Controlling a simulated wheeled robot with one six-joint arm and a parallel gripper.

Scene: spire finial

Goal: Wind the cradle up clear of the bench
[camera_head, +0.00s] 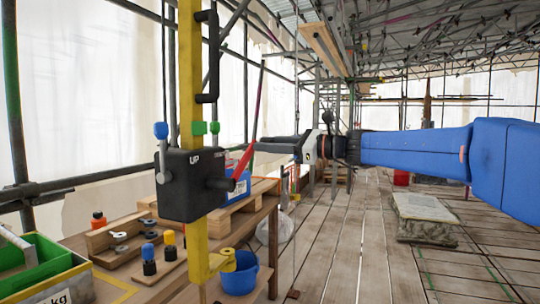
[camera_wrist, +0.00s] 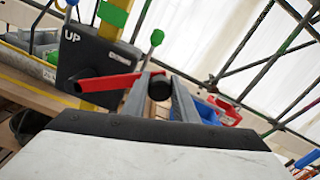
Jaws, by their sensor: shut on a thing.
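A black winch box (camera_head: 192,184) marked "UP" is fixed to a yellow mast (camera_head: 190,75) at the left of the head view. The box also shows in the wrist view (camera_wrist: 88,62). Its red crank arm (camera_head: 243,161) slants up and to the right from the hub. My gripper (camera_head: 262,146) reaches in from the right and is shut on the black crank grip (camera_wrist: 159,88) at the end of the red arm. I cannot pick out the cradle for certain.
Scaffold poles stand behind. The plank floor (camera_head: 350,245) to the right is largely open.

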